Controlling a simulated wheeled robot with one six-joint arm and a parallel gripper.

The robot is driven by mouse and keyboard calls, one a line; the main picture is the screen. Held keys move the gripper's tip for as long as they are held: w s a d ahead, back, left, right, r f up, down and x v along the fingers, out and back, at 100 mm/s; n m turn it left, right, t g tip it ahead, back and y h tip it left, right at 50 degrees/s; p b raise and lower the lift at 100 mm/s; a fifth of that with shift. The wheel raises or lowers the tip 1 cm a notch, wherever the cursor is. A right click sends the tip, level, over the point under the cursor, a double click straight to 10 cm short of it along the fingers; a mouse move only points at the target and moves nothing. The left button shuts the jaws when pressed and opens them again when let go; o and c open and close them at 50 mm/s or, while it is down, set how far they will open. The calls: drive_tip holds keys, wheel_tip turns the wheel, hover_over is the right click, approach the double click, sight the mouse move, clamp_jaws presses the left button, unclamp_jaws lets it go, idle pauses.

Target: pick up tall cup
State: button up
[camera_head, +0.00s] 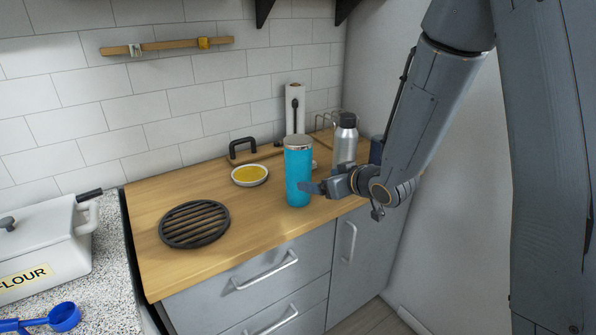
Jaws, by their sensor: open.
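The tall cup (298,165) is a blue cylinder with a silver-grey lid. It stands upright on the wooden counter, near its front edge. My gripper (312,188) is at the cup's right side, at about the lower half of its height. The jaws are open, and one finger shows as a thin dark piece close against the cup's right side. I cannot tell whether it touches the cup or where the other finger is.
A silver bottle (345,143) with a black cap stands just behind and right of the cup. A bowl of yellow stuff (249,175) and a black round trivet (194,224) lie to the left. A paper roll (295,105) stands behind. A white flour container (45,245) sits far left.

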sight(306, 176)
drive_tip(key=shift+w+a+r+n+y, duration=0.15)
drive_tip(key=shift+a+y, duration=0.2)
drive_tip(key=shift+a, duration=0.2)
drive_tip(key=shift+a+r+n+y, duration=0.15)
drive_tip(key=shift+a+y, duration=0.2)
drive_tip(key=shift+a, duration=0.2)
drive_tip(key=shift+x, duration=0.85)
drive_tip(key=shift+p+x, duration=1.55)
drive_tip(key=shift+x, duration=1.5)
drive_tip(key=shift+r, duration=0.1)
drive_tip(key=c, duration=1.2)
drive_tip(key=shift+c, duration=0.6)
drive_tip(key=shift+r, duration=0.15)
